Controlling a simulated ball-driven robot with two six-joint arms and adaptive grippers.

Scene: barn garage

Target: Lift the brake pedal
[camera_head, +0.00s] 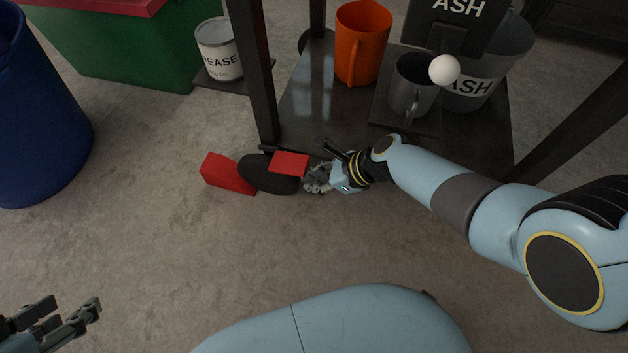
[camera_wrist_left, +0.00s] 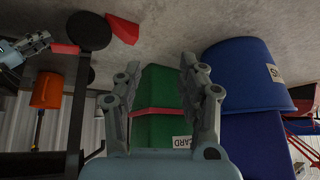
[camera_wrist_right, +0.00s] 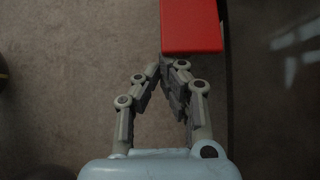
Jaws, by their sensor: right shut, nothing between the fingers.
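The brake pedal looks to be the flat red plate (camera_head: 289,163) over a dark caster wheel (camera_head: 262,178) at the foot of the cart. It also shows in the right wrist view (camera_wrist_right: 192,28) and at the upper left of the left wrist view (camera_wrist_left: 66,49). My right gripper (camera_head: 314,180) is shut and empty, just right of the plate near its edge. In the right wrist view its fingertips (camera_wrist_right: 172,66) meet the plate's lower edge; I cannot tell whether they touch or sit under it. My left gripper (camera_head: 76,308) is open and empty at lower left, away from the wheel.
A red wedge (camera_head: 228,174) lies on the floor beside the wheel's left side. The cart's dark post (camera_head: 252,75) rises behind, and its lower shelf (camera_head: 305,105) holds an orange jug (camera_head: 361,42) and a grey mug (camera_head: 412,86). The floor in front is clear.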

